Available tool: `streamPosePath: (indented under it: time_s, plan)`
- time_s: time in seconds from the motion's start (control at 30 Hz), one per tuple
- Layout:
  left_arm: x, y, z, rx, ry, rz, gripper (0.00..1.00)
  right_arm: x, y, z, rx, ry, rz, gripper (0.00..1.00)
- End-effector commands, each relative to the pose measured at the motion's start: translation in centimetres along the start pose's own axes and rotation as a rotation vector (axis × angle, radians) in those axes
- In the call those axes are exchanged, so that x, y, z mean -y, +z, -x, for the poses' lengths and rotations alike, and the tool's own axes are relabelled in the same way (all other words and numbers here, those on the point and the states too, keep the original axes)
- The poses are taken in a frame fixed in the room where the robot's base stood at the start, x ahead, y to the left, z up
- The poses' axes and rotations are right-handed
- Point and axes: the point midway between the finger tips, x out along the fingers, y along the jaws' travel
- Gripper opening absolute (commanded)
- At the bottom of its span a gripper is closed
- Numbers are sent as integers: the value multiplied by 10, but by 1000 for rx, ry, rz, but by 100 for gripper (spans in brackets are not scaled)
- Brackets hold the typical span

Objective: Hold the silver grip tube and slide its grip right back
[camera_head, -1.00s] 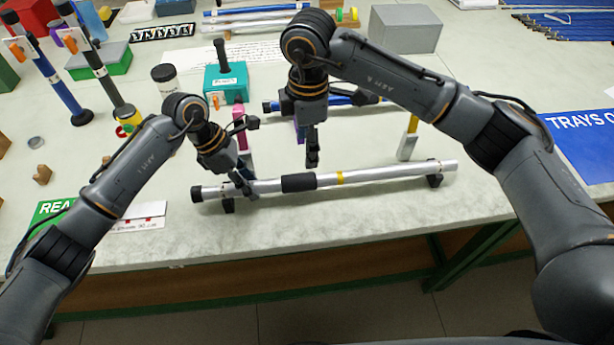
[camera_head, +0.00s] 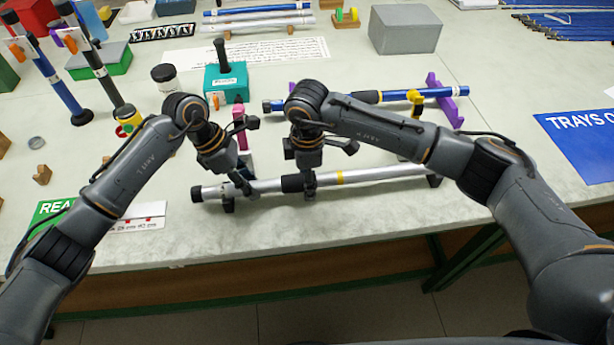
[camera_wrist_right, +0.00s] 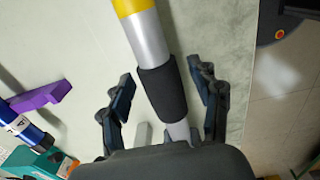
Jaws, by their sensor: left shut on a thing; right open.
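The silver grip tube (camera_head: 265,186) lies across low dark rests near the table's front edge, with a black cap at its left end and a yellow band (camera_head: 340,178) right of the grip. Its black foam grip (camera_head: 291,183) sits mid-tube, partly hidden by my right gripper. My left gripper (camera_head: 243,186) is shut on the silver tube, left of the grip. My right gripper (camera_head: 309,183) is open over the grip. In the right wrist view, the black grip (camera_wrist_right: 162,92) lies between the two spread fingers of my right gripper (camera_wrist_right: 165,98), with the yellow band (camera_wrist_right: 131,6) beyond.
A blue tube (camera_head: 395,96) rests on purple supports (camera_head: 440,100) behind the silver one. A teal box (camera_head: 226,82) stands at back left, and a grey box (camera_head: 405,28) further back. A blue tray sign (camera_head: 580,140) lies at right. The table front is clear.

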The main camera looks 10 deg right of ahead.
Motion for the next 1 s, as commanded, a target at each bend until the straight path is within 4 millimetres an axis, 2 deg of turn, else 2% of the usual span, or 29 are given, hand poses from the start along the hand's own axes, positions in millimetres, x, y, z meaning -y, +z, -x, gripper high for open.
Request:
streamPosePath:
  time_s: [0.23, 0.53, 0.7, 0.9, 1.0]
  plan:
    - [0, 0, 0, 0, 1, 0, 0, 0, 0, -1, 0, 0, 0, 61]
    - [0, 0, 0, 0, 1, 0, 0, 0, 0, 0, 1, 0, 0, 0]
    - [0, 0, 0, 0, 1, 0, 0, 0, -3, 0, 0, 0, 2, 0]
    - [0, 0, 0, 1, 0, 0, 0, 0, -34, -1, -1, 0, 3, 0]
    - [0, 1, 0, 2, 0, -1, 0, 0, -44, -1, 0, 0, 1, 0]
